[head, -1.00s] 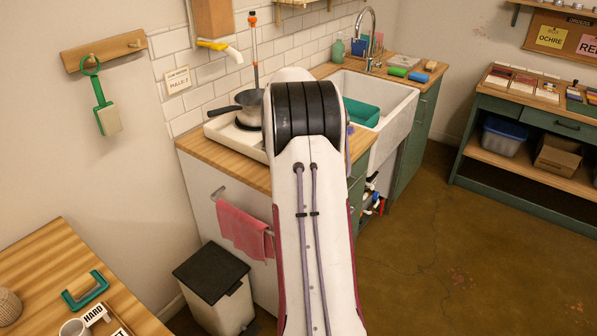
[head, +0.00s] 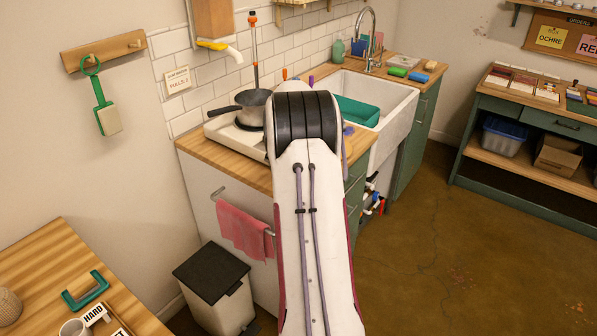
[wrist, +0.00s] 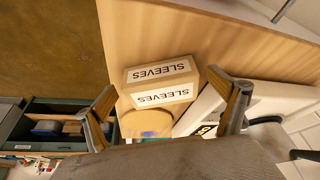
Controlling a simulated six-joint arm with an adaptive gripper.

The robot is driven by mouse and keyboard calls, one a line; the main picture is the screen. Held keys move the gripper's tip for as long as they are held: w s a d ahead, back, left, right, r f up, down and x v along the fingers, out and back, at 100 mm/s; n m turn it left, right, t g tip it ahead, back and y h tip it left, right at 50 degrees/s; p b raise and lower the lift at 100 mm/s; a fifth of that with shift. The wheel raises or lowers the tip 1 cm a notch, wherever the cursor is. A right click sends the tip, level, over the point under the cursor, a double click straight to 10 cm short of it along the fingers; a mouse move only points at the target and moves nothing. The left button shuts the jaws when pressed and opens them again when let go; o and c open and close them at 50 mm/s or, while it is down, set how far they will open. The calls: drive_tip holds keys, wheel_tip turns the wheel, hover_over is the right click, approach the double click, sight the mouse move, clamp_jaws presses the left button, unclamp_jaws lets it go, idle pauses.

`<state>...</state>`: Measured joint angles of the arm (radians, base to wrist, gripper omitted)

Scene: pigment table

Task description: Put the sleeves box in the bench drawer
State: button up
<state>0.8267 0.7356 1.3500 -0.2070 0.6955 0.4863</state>
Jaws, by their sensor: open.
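In the wrist view the sleeves box (wrist: 127,79), a tan carton with white SLEEVES labels, sits on the wooden counter (wrist: 175,40). My gripper (wrist: 162,86) is open, with one finger on each side of the box and gaps between. Whether the fingertips are level with the box is hard to tell. In the head view my arm hides the gripper and the box. The green bench (head: 479,121) stands at the right, and its drawer (head: 545,121) with a dark handle looks shut.
A round tan object (wrist: 146,123) is close to the box. A saucepan (head: 256,100) stands on a white hob left of my arm. The sink (head: 398,115) holds a teal tub (head: 356,112). A bin (head: 213,285) stands below. The floor before the bench is clear.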

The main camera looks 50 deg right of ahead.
drive_tip(key=c, duration=1.4)
drive_tip(key=shift+r, duration=0.2)
drive_tip(key=shift+r, duration=4.85)
